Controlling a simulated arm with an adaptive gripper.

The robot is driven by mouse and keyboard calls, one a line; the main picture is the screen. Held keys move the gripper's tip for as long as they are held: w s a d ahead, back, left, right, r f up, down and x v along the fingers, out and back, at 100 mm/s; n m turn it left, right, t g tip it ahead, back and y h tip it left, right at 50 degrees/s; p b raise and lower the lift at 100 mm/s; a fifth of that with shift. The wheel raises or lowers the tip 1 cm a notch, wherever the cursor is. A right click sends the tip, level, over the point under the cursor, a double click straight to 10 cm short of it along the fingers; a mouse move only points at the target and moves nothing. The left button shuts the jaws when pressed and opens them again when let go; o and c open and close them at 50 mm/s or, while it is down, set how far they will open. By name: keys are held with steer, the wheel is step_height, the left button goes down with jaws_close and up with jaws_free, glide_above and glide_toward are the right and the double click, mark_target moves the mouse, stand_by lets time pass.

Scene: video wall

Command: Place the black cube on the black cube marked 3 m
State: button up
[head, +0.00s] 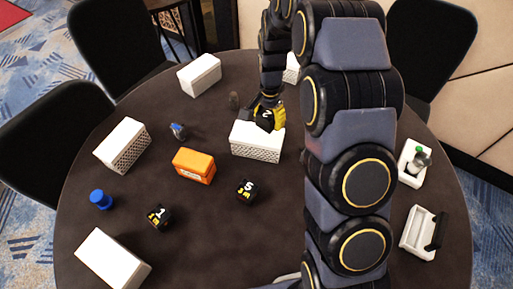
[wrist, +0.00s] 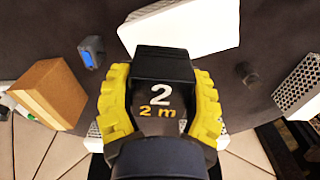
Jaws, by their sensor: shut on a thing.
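My gripper (head: 268,115) has its yellow fingers closed on both sides of a black cube (wrist: 160,70) marked "2" and "2 m". The held cube shows in the head view over a white perforated box (head: 256,142); I cannot tell whether it touches it.
White boxes (head: 122,145) and a blue object (head: 101,199) are at the left. Bare table (head: 205,235) surrounds the two loose cubes.

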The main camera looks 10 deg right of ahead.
steer(key=n, duration=0.1)
glide_above(247, 189)
steer(key=shift+f, duration=4.05)
steer(key=shift+f, duration=0.1)
steer(key=o, duration=1.1)
step_height(247, 189, up, 12)
steer(key=f, duration=0.1)
steer(key=s+d+r+n, duration=0.2)
steer(key=s+r+n, duration=0.1)
steer(key=s, duration=0.3)
steer(key=s+d+r+n+g, duration=0.1)
steer(key=s+d+r+n, duration=0.1)
steer(key=s+r, duration=0.4)
steer(key=s+d+r+n, duration=0.2)
steer(key=s+r+n, duration=0.2)
steer(key=s+r, duration=0.1)
steer(key=shift+s+r+g, duration=0.15)
steer(key=shift+s+g, duration=0.15)
steer(key=shift+s, duration=0.15)
